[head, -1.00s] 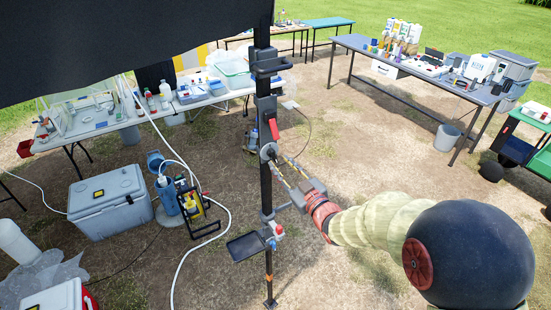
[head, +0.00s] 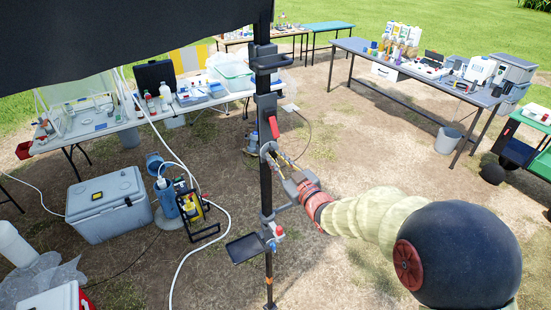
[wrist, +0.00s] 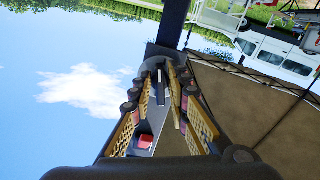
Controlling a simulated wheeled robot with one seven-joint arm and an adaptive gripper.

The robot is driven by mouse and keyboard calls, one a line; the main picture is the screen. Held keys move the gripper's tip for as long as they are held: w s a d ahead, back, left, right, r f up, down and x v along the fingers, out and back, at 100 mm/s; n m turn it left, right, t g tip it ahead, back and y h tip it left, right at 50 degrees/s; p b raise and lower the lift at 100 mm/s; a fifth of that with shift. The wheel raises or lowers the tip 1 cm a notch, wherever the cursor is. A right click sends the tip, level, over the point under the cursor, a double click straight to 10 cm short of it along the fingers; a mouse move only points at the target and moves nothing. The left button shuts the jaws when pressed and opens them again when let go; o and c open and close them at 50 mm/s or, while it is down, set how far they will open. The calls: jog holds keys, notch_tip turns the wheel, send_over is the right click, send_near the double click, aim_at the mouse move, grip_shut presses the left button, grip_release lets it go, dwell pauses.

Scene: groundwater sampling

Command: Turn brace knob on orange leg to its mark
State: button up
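The dark upright canopy leg (head: 266,190) stands mid-picture in the head view, with a small orange band (head: 269,280) near its foot. A round grey knob (head: 267,149) sits on it below a red lever (head: 274,127). My gripper (head: 278,156) reaches in from the right, its fingertips close to the knob. In the wrist view, my gripper's yellow-padded fingers (wrist: 161,80) stand apart, with a dark rounded part (wrist: 153,64) at their tips. Contact with the knob cannot be told. No mark on the knob is readable.
A small tray (head: 247,248) and a red-and-white fitting (head: 278,233) sit low on the leg. A grey cooler (head: 108,204), a blue canister (head: 167,195) and a white hose (head: 229,215) lie to the left. Tables stand behind. Ground to the right of the leg is open.

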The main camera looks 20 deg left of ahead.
grip_shut()
jog(key=m, duration=0.3)
jog(key=shift+s, duration=0.1)
jog(key=shift+o, duration=2.2)
grip_release()
jog(key=v, duration=1.2)
